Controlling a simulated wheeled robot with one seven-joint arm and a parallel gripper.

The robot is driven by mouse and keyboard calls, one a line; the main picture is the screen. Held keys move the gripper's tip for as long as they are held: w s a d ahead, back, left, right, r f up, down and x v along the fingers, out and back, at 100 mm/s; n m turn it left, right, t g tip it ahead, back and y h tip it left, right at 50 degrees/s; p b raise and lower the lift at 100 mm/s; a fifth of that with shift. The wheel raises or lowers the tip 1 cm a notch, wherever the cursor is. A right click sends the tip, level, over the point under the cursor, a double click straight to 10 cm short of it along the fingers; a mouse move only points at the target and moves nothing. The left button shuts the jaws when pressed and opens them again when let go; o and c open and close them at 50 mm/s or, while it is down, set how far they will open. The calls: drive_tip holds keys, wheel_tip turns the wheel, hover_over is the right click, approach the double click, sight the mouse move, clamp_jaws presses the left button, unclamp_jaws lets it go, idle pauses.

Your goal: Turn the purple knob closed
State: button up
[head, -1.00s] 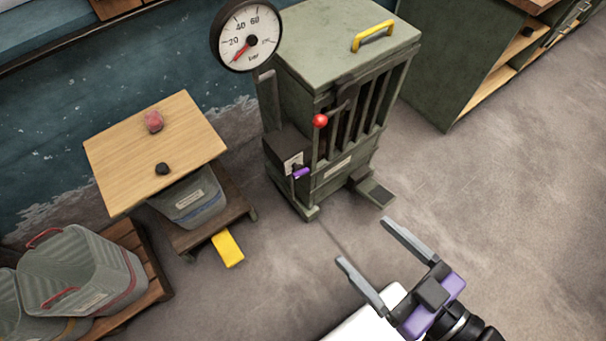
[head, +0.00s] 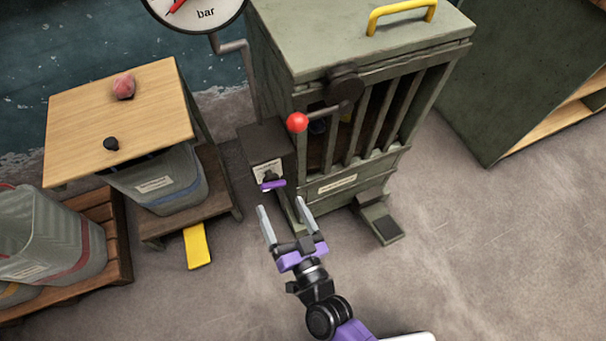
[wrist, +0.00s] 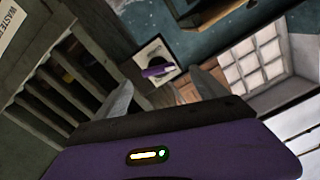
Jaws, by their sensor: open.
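The purple knob (head: 273,184) sits on the front of a dark box (head: 262,150) at the left side of the green cabinet, under a small white label. In the wrist view the knob (wrist: 157,71) shows ahead, between and beyond the two fingers. My gripper (head: 283,207) is open and empty, just below the knob in the head view, its fingers pointing toward the box. The fingers look apart from the knob. In the wrist view my gripper (wrist: 165,90) shows both grey fingertips spread.
The green barred cabinet (head: 360,60) has a red-balled lever (head: 297,122) close above the knob and a pedal (head: 380,222) at its foot. A wooden-topped stand (head: 120,120) with a grey bin (head: 165,185) is at left. The floor in front is free.

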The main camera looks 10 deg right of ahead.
sight(275, 188)
drive_tip(key=x, duration=0.7)
drive_tip(key=shift+w+d+r+b, duration=0.1)
drive_tip(key=shift+w+b, duration=0.25)
drive_tip(key=shift+w, duration=0.05)
drive_tip(key=c, duration=1.4)
